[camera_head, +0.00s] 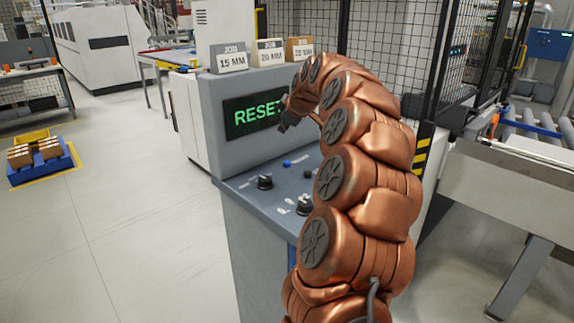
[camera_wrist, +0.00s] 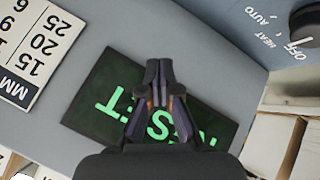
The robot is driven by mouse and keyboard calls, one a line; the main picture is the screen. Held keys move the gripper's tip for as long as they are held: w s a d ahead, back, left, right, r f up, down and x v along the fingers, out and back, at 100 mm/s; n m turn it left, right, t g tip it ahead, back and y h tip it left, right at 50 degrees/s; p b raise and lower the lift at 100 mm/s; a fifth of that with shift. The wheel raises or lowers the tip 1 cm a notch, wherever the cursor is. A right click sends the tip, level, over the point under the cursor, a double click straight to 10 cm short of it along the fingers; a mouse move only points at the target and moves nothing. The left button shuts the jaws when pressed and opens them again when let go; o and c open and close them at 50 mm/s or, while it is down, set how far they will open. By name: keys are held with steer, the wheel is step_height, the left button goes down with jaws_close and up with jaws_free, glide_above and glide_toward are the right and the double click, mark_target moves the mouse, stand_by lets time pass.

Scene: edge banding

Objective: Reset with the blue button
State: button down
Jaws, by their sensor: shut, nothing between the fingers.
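My gripper (camera_head: 284,126) is in front of the screen's right part, above the console top and apart from the blue button. In the wrist view my gripper (camera_wrist: 158,72) is shut and empty, with the screen (camera_wrist: 88,100) behind its fingers. The blue button does not show in the wrist view.
A black knob (camera_head: 264,181) stands left of the button and another (camera_head: 304,205) nearer the front. A roller conveyor (camera_head: 530,122) is at right. The left floor is mostly clear.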

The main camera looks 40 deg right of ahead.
steer(key=shift+s+d, duration=0.1)
steer(key=shift+d, duration=0.55)
steer(key=shift+f, duration=0.1)
steer(key=b, duration=0.1)
glide_above(287, 163)
step_height(287, 163, down, 7)
steer(key=shift+r, duration=0.1)
steer(key=shift+f+b, duration=0.65)
steer(key=shift+f, duration=0.2)
steer(key=shift+f, duration=0.1)
stand_by(0.7)
steer(key=shift+f+b, duration=0.35)
steer(key=shift+b, duration=0.25)
